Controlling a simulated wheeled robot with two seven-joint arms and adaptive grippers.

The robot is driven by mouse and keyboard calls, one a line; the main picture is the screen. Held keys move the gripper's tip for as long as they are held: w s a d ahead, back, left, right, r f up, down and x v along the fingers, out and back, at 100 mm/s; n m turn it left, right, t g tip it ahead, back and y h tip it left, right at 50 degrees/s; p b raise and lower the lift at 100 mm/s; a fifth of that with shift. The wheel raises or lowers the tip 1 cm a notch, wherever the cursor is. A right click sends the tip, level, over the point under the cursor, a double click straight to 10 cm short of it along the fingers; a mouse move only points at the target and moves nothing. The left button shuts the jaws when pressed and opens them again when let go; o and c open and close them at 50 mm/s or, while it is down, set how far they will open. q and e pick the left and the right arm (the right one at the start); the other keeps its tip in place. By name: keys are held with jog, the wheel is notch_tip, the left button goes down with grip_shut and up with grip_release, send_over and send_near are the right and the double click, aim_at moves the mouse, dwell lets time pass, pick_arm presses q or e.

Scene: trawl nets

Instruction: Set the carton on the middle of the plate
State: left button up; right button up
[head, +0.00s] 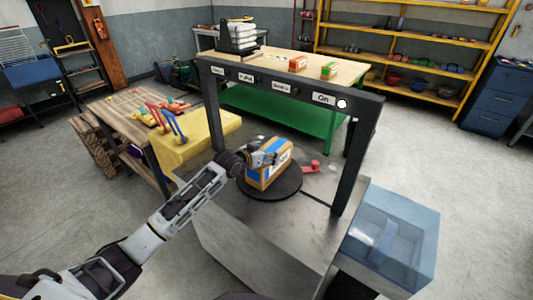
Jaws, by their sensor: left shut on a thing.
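The carton (268,176) is an orange-brown box with blue and white labels. It is over the middle of the round dark plate (270,194), upright and turned at an angle. I cannot tell whether its base touches the plate. My left gripper (262,158) is shut on the carton at its upper left side, and its fingers partly hide that corner. My right gripper is not in view.
The plate lies on a grey metal table (230,232) under a dark frame (352,150) with labels. A red object (312,167) lies right of the plate.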

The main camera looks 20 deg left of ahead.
pick_arm(q)
jog(key=shift+r, duration=0.1)
dwell(0.3)
jog(key=o, duration=2.1)
jog(key=shift+s, duration=0.1)
jog(key=shift+c, duration=0.2)
jog(key=shift+f, duration=0.2)
jog(key=shift+r, duration=0.15)
jog(key=shift+s, duration=0.1)
jog(key=v, duration=1.1)
jog(key=shift+s, duration=0.3)
jog(key=shift+a+r, duration=0.15)
jog(key=shift+a, duration=0.05)
